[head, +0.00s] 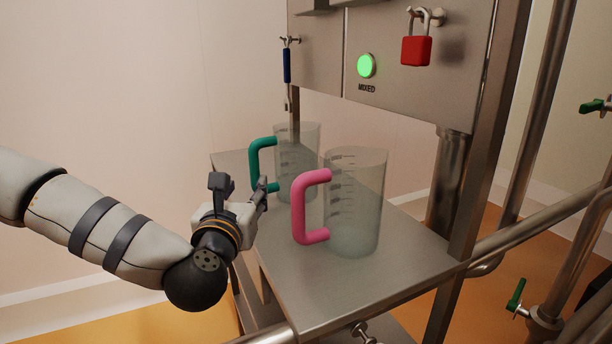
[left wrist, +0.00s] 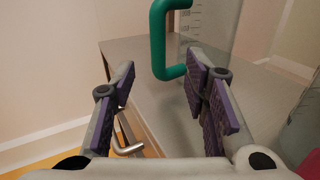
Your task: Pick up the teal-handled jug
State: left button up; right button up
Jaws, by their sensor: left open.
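The teal-handled jug (head: 300,158) is clear and stands upright on the steel shelf (head: 345,286), towards the back left. Its teal handle points left in the head view and shows between and beyond my fingers in the left wrist view (left wrist: 158,42). My left gripper (head: 240,187) is open and empty, a short way in front of the teal handle and apart from it. It also shows in the left wrist view (left wrist: 162,92). The lower part of the jug is partly hidden behind the pink-handled jug in the head view. My right gripper is not in view.
The pink-handled jug (head: 356,205) stands in front and to the right, close to the teal one. Above is a steel panel with a green lamp (head: 366,66) and a red padlock (head: 416,50). A blue-handled tool (head: 287,66) hangs behind. Steel posts rise at right.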

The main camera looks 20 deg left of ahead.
aim_at(253, 167)
pick_arm(q)
jog(key=shift+w+a+r, duration=0.3)
jog(key=shift+w+a, duration=0.2)
jog(key=shift+w, duration=0.1)
jog(key=shift+w+a+r, duration=0.3)
jog(key=shift+w+a, duration=0.15)
jog(key=shift+w, duration=0.1)
jog(key=x, duration=0.7)
jog(key=shift+w+d, duration=0.25)
jog(key=shift+w, duration=0.05)
grip_shut()
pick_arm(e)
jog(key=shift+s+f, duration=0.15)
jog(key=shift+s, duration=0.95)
